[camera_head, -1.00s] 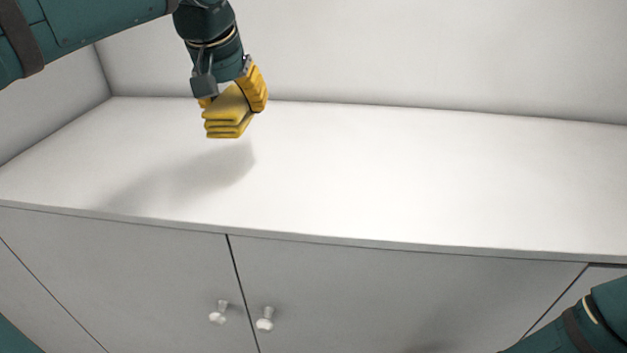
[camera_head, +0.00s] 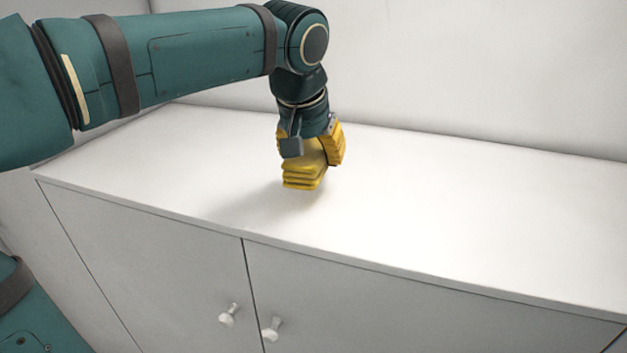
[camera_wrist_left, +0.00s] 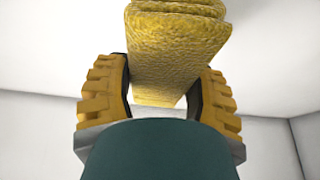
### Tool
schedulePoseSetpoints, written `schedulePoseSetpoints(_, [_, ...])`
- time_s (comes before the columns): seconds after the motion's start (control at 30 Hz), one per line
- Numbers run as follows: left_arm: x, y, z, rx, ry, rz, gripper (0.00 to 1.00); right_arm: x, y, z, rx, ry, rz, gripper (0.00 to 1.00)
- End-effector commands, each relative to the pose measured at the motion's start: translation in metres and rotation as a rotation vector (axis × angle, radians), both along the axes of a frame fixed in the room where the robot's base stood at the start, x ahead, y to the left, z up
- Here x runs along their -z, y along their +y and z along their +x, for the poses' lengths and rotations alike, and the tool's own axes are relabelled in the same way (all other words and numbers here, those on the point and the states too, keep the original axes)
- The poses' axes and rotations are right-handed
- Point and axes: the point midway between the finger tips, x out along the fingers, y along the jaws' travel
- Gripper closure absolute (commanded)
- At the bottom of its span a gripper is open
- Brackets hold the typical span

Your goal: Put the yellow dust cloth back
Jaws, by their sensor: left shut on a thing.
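The yellow dust cloth (camera_head: 303,174) is a folded, layered stack. My left gripper (camera_head: 312,158), with yellow ridged fingers, is shut on it and points down over the white cabinet top (camera_head: 450,220). A soft shadow lies below and left of the cloth. It appears to be a little above the surface, though the gap is hard to judge. In the left wrist view the cloth (camera_wrist_left: 175,50) sits between the two fingers (camera_wrist_left: 165,90). My right gripper is not in view.
The cabinet top is bare, with free room left and right of the cloth. A white wall (camera_head: 450,70) stands behind it. Below the front edge are closed doors with two white knobs (camera_head: 229,315) (camera_head: 272,329).

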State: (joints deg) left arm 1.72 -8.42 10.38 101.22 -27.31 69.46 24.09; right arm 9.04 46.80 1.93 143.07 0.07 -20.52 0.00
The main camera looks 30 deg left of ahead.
Motion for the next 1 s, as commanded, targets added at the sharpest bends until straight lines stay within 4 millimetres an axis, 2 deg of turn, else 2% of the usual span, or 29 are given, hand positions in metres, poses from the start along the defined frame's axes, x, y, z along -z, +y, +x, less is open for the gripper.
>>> schedulePoseSetpoints(0.23, [0.020,0.000,0.000,0.000,0.001,0.001,0.75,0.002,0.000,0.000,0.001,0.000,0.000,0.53])
schedulePoseSetpoints(0.43, [0.046,0.000,0.000,0.000,0.001,0.001,0.75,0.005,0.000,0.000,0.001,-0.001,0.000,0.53])
schedulePoseSetpoints(0.87, [0.053,0.000,0.000,0.000,-0.001,0.000,0.75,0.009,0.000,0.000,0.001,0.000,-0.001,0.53])
schedulePoseSetpoints(0.9, [0.052,0.000,0.000,0.000,-0.001,0.000,0.26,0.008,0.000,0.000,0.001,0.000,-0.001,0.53])
schedulePoseSetpoints(0.93, [0.052,0.000,0.000,0.000,-0.001,0.000,0.15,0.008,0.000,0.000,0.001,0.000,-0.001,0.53])
schedulePoseSetpoints(0.97, [0.052,0.000,0.000,0.000,-0.001,0.000,0.10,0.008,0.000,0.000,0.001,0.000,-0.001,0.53])
schedulePoseSetpoints(1.0, [0.051,0.000,0.000,0.000,-0.001,0.000,0.10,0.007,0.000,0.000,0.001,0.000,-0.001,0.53])
